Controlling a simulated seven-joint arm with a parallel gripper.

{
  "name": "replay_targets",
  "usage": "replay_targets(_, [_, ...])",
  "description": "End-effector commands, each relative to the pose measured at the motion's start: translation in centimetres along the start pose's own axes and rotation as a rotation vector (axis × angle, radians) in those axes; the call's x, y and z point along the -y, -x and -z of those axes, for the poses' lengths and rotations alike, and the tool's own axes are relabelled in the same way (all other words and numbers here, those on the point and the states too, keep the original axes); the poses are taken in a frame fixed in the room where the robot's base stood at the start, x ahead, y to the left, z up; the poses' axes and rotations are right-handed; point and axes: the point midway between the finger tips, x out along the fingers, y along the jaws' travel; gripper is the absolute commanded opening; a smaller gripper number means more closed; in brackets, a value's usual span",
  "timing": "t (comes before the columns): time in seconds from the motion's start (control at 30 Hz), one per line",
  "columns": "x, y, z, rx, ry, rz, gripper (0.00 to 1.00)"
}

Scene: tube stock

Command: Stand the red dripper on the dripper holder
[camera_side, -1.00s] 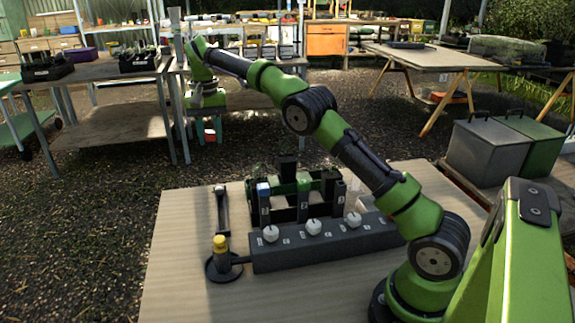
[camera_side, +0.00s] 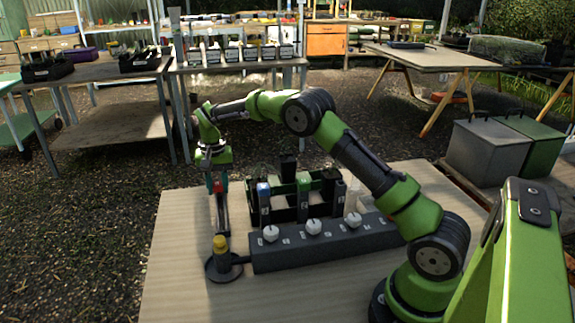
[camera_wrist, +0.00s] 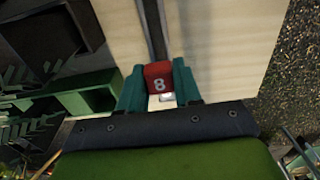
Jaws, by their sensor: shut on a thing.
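The red dripper (camera_side: 217,187) is in my gripper (camera_side: 219,185), low over the far left of the table. In the wrist view the red dripper (camera_wrist: 158,76) shows a white "8" between the two teal fingers of my gripper (camera_wrist: 158,88), which is shut on it. A narrow dark bar (camera_side: 223,216), which looks like the dripper holder, runs toward the viewer from below the gripper. The dark bar (camera_wrist: 152,28) also meets the dripper in the wrist view. Its far end is hidden, so I cannot tell whether the dripper touches it.
A yellow-topped piece (camera_side: 220,244) stands on a round black base (camera_side: 222,269) in front. A dark block (camera_side: 325,243) with white knobs is to the right. Behind it, a black rack (camera_side: 291,212) holds several tubes. Bare table lies at the left.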

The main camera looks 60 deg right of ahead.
Motion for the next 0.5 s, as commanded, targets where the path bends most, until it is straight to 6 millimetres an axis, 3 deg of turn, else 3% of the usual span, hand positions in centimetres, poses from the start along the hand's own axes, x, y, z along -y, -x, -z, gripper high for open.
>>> replay_targets(0.5, [0.0, -2.5, 0.0, 0.002, -0.001, -0.001, 0.05])
